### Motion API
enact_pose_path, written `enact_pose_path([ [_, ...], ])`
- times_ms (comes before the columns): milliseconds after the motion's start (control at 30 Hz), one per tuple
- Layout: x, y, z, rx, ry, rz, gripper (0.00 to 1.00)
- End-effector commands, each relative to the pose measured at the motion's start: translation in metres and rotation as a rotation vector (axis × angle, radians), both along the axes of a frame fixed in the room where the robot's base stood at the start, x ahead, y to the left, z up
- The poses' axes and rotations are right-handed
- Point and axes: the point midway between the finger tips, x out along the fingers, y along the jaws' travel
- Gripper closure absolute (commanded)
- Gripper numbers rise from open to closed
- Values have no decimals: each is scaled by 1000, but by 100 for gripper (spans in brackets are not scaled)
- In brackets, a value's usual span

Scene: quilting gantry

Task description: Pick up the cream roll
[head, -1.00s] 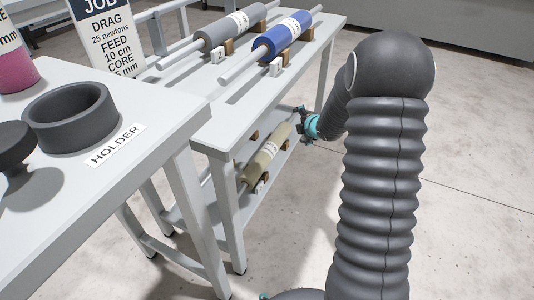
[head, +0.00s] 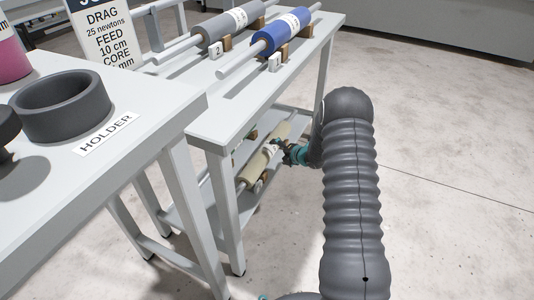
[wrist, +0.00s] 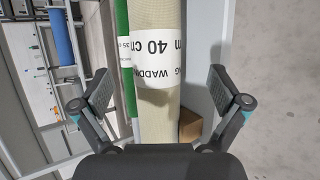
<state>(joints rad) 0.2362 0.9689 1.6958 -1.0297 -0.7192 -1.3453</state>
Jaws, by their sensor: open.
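The cream roll (head: 258,165) lies on the lower shelf of the rack, resting on small wooden blocks. In the wrist view the cream roll (wrist: 158,105) runs up the middle of the picture, with a white label reading "WADDING" and "40 cm". My gripper (head: 282,150) is at the roll's far part in the head view. In the wrist view my open gripper (wrist: 160,92) has one finger on each side of the roll, with gaps between them and it. Whether the fingers reach down to the roll's level, I cannot tell.
A green roll (wrist: 125,60) lies beside the cream one in the wrist view. A grey roll (head: 230,28) and a blue roll (head: 284,32) rest on the upper shelf (head: 215,125). A table with a dark ring holder (head: 60,110) stands at the left. The floor at right is clear.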

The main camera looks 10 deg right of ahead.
Motion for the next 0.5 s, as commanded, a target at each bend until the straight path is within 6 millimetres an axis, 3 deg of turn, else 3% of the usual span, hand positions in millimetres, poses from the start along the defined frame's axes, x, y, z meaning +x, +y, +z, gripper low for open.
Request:
enact_pose_path([
  [267, 14, 9, -10, 0, 0, 0, 1],
  [500, 36, 30, -25, 0, 1, 1, 1],
])
